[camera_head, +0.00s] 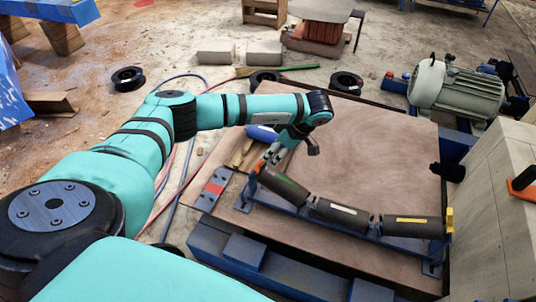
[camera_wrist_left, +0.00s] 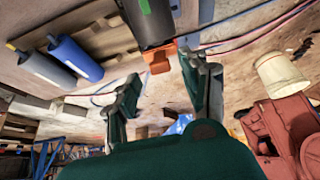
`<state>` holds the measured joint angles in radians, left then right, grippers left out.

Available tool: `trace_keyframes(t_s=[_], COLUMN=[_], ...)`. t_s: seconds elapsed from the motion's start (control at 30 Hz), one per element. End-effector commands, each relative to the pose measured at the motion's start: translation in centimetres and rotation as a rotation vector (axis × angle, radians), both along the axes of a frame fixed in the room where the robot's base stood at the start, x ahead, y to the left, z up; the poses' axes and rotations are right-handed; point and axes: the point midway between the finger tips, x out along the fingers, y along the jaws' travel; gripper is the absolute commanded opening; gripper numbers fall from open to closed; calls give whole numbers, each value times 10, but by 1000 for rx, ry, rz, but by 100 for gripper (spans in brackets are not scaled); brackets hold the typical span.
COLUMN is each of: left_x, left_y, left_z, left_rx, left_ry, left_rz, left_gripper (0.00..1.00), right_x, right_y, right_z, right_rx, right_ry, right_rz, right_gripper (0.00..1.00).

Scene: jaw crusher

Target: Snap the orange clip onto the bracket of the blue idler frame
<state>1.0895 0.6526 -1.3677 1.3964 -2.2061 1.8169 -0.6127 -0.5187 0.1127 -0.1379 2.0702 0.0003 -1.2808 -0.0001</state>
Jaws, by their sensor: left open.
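The blue idler frame (camera_head: 330,222) lies on a wooden board and carries three dark rollers, one with a green mark (camera_head: 284,186). An orange piece that looks like the clip (camera_head: 260,165) is at the frame's left end; in the left wrist view the orange clip (camera_wrist_left: 158,58) sits at the end of the dark roller (camera_wrist_left: 150,22). I cannot tell whether it is seated on the bracket, which is largely hidden. My left gripper (camera_head: 277,149) is open close to that end. In the left wrist view its fingers (camera_wrist_left: 160,72) are apart, with the clip beyond them. My right gripper does not show.
A yellow piece (camera_head: 449,222) is at the frame's right end. A grey motor (camera_head: 455,88) stands behind right, a pale block (camera_head: 500,170) at right. The board (camera_head: 375,140) behind the frame is bare.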

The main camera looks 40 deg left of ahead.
Motion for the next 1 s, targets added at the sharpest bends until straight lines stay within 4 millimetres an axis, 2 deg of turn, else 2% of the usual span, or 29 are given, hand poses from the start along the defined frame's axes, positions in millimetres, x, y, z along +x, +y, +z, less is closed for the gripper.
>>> trace_keyframes(t_s=[0.03,0.2,0.4,1.0], left_x=[3,6,8,8], left_y=[-6,-21,-32,-34], left_z=[11,41,61,65], left_rx=[-1,0,-1,0], left_ry=[-5,-4,-1,0], left_rz=[-5,-2,-2,-1], left_gripper=[45,45,45,45], right_x=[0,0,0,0], right_y=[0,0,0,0], right_z=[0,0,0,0], right_rx=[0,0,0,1], right_ry=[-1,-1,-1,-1], right_rz=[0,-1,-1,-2], right_gripper=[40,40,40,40])
